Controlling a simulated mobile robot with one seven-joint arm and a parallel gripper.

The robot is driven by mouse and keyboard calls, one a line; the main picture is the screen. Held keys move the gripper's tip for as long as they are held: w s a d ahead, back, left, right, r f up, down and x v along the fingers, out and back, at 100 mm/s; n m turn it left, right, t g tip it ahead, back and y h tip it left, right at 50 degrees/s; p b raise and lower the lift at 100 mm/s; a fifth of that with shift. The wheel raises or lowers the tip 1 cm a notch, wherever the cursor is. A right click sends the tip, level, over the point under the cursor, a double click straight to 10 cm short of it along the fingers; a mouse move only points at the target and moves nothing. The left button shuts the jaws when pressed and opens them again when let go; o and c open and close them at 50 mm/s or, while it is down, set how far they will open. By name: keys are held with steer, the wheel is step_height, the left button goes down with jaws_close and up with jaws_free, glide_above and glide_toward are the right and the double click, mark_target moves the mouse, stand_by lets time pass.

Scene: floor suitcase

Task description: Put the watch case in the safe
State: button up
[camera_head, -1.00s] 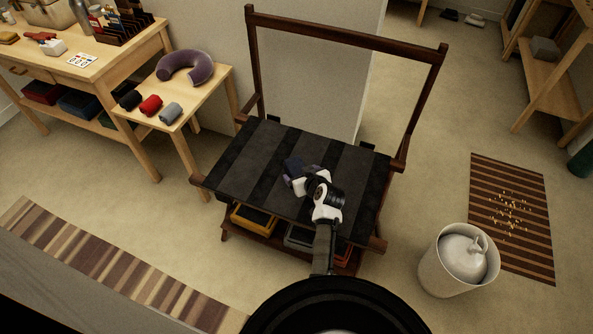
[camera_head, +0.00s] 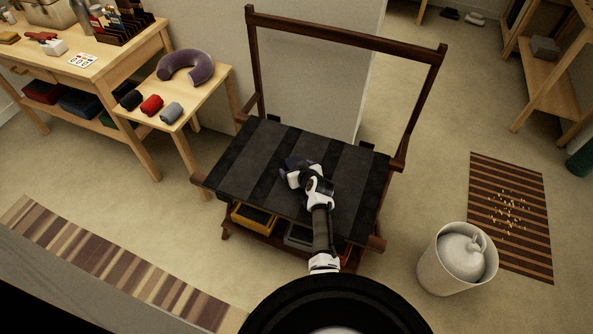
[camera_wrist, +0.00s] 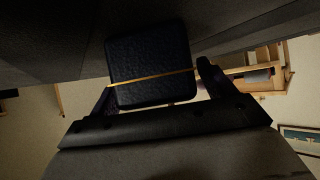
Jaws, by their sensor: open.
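The watch case is a dark, textured box with a thin gold line around it. In the wrist view the watch case (camera_wrist: 152,58) lies close ahead, against the dark bench surface. My gripper (camera_wrist: 157,88) is open, with one finger at each side of the case; I cannot tell whether they touch it. In the head view my gripper (camera_head: 288,166) is low over the middle of the dark striped bench (camera_head: 262,143). My gripper and wrist hide the case there. I cannot make out a safe in either view.
Drawers or trays (camera_head: 252,219) sit under the bench, whose tall wooden frame (camera_head: 345,35) rises behind. A small table (camera_head: 200,97) with a neck pillow (camera_head: 185,67) and rolled cloths stands left. A white bin (camera_head: 440,270) stands on open floor at right, near a striped mat (camera_head: 505,250).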

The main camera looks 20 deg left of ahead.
steer(key=c, duration=1.3)
